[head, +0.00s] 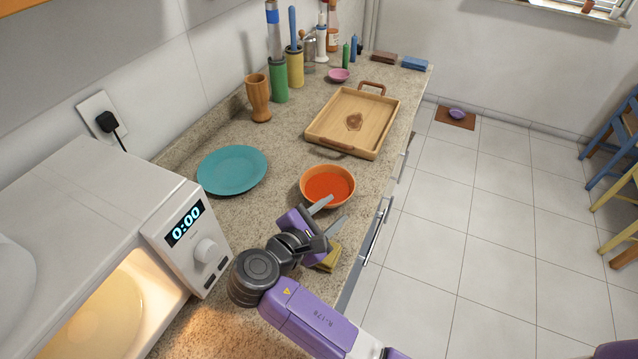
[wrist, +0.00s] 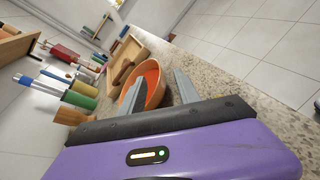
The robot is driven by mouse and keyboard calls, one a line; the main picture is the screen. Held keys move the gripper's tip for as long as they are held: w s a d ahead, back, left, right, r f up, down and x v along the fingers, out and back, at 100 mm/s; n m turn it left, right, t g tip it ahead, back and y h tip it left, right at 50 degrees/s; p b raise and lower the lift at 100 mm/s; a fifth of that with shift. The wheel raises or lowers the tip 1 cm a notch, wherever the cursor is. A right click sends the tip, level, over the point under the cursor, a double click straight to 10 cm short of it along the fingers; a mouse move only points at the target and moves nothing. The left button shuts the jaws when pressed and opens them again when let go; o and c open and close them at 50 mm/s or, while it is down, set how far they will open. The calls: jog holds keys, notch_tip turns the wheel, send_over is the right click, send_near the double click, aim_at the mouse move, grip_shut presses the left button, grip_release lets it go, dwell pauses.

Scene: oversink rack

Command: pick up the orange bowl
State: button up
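The orange bowl (head: 327,187) sits upright on the speckled counter in the head view, near the counter's front edge. It also shows in the wrist view (wrist: 152,84), beyond and partly behind the left finger. My gripper (head: 333,214) is open, with its two grey fingers apart and nothing between them. It is just on the near side of the bowl; one fingertip appears close to the rim, and I cannot tell whether it touches. In the wrist view my gripper (wrist: 158,92) points toward the bowl.
A teal plate (head: 232,169) lies left of the bowl, and a wooden tray (head: 353,121) lies behind it. A yellow sponge-like block (head: 328,260) is partly hidden under my gripper. A microwave (head: 186,238) stands at left. A wooden cup (head: 257,98) and several utensils stand along the wall.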

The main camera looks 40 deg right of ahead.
aim_at(345, 198)
jog(key=p+x, duration=0.1)
jog(key=x, duration=0.6)
jog(key=shift+w+d, duration=0.15)
jog(key=shift+w, duration=0.1)
grip_shut()
dwell(1.1)
